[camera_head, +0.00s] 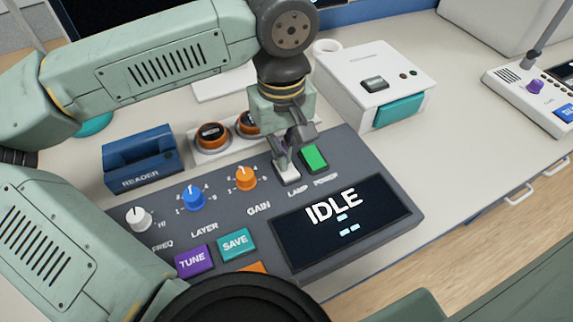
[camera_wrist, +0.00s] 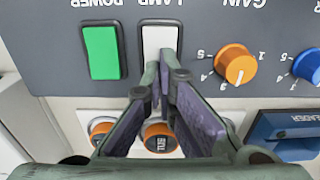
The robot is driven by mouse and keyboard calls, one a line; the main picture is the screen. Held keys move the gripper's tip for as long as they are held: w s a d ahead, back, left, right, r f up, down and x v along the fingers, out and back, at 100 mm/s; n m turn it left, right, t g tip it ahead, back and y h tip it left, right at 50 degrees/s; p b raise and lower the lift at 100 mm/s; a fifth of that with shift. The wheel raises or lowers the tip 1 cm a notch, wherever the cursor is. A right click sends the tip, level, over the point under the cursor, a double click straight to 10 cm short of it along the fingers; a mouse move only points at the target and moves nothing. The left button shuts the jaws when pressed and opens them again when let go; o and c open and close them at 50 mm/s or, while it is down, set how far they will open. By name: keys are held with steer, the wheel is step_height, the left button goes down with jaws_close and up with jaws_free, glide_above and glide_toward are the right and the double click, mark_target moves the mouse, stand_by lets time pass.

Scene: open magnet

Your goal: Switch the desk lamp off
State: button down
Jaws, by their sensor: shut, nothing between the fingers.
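The white LAMP switch (camera_head: 288,172) sits on the grey control panel (camera_head: 378,182), left of the green POWER switch (camera_head: 314,158). My gripper (camera_head: 290,148) is shut and empty, pointing down with its fingertips at the LAMP switch. In the wrist view the white LAMP switch (camera_wrist: 158,42) shows just beyond my fingertips (camera_wrist: 166,68), which cover its near end. Whether the tips touch it I cannot tell. The green POWER switch (camera_wrist: 102,52) is beside it. The desk lamp itself is not clearly in view.
An orange GAIN knob (camera_head: 246,178) and a blue LAYER knob (camera_head: 193,197) stand left of the switch. A screen (camera_head: 343,228) reading IDLE lies in front. A blue reader (camera_head: 141,157) and a white box (camera_head: 350,72) stand behind the panel.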

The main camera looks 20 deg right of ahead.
steer(key=shift+r+p, duration=2.1)
steer(key=shift+r, duration=1.4)
steer(key=shift+s+f, duration=0.1)
